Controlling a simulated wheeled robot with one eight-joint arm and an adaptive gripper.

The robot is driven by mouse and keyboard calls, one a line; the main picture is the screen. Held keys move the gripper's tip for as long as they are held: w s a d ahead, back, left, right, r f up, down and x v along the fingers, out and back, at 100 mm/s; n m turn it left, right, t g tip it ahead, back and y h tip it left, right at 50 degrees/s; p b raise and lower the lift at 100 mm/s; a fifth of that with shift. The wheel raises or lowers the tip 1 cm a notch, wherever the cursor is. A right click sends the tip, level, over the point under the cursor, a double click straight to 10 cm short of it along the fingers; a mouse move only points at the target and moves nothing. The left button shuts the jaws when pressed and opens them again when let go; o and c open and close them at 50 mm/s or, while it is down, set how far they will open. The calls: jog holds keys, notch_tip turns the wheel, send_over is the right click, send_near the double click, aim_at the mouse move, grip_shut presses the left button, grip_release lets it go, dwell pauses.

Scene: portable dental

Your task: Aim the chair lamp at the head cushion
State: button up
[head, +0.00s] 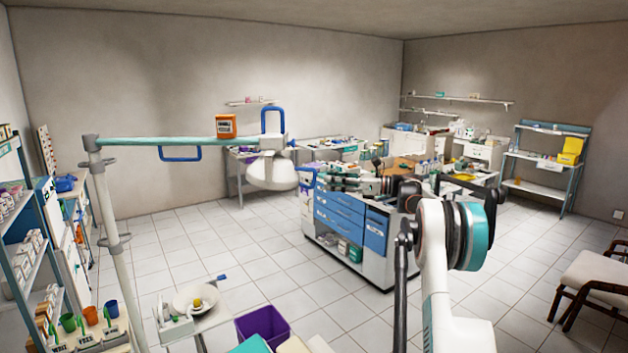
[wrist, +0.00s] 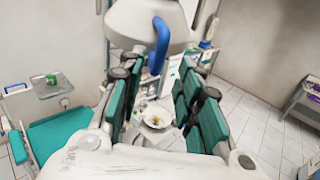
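The chair lamp has a white rounded head (head: 270,172) hanging from a teal horizontal arm (head: 165,142) on a white post. A blue loop handle (head: 272,119) stands on top of its joint. A smaller blue handle (head: 307,177) sticks out on the lamp's right. My gripper (head: 322,180) is beside that handle. In the wrist view my gripper (wrist: 160,68) is open, with the blue handle (wrist: 158,48) between its fingertips; contact cannot be told. The lamp head (wrist: 145,22) is just beyond. A teal chair pad (wrist: 62,134) shows at left; which part is the head cushion is unclear.
A white basin (head: 197,300) on a side table and a purple bin (head: 263,325) stand below the lamp. A cabinet with blue drawers (head: 340,217) is behind my gripper. Shelves (head: 25,255) line the left. The tiled floor between is mostly clear.

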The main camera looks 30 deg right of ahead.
aim_at(314, 183)
jog(key=x, duration=0.6)
jog(key=shift+w+a+p, duration=0.2)
jog(key=shift+a+p, duration=0.1)
grip_shut()
